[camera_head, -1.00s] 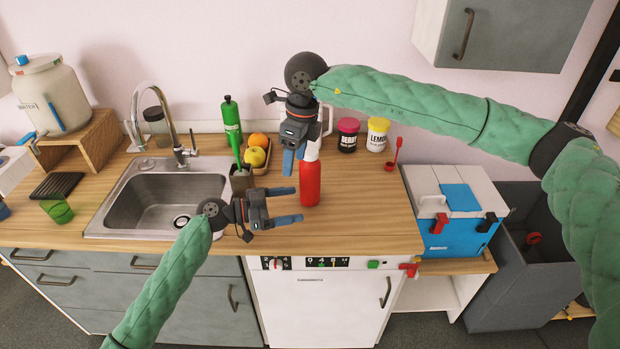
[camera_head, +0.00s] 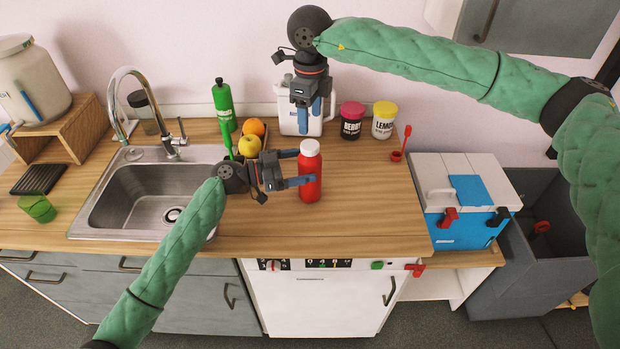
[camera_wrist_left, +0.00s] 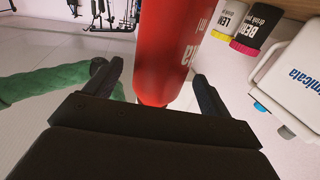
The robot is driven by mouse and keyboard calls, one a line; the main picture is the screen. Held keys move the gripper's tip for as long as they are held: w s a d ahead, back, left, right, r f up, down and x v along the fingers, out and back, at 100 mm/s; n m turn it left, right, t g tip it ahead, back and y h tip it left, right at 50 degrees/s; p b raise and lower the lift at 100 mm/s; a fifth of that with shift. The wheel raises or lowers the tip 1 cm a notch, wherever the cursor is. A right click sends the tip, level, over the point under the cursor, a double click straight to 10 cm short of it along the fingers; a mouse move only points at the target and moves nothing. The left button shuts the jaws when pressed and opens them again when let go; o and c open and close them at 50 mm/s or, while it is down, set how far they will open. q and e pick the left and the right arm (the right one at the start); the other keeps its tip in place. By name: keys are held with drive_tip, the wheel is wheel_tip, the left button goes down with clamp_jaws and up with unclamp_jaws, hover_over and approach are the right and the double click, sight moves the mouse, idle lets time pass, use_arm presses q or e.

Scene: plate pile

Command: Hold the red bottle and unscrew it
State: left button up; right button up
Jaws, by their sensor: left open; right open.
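The red bottle (camera_head: 310,185) with a white cap (camera_head: 309,147) stands upright on the wooden counter. My left gripper (camera_head: 304,167) is open beside the bottle body, its fingers reaching in from the left. In the left wrist view the red bottle (camera_wrist_left: 165,55) is between the two open fingers (camera_wrist_left: 158,85), with a gap visible on each side. The cap is not visible there. My right gripper (camera_head: 308,122) is open, pointing down, above and behind the cap in the head view. It is empty.
A white jug (camera_head: 287,112), a berry jar (camera_head: 351,122), a lemon jar (camera_head: 384,120) and a red spoon in a holder (camera_head: 400,150) stand behind. A fruit tray, green bottle (camera_head: 223,103) and sink (camera_head: 150,195) are left. The counter right of the bottle is clear.

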sight(316, 163)
use_arm(q)
drive_tip(key=x, duration=0.3)
drive_tip(key=shift+w+d, duration=0.15)
drive_tip(key=shift+d, duration=0.35)
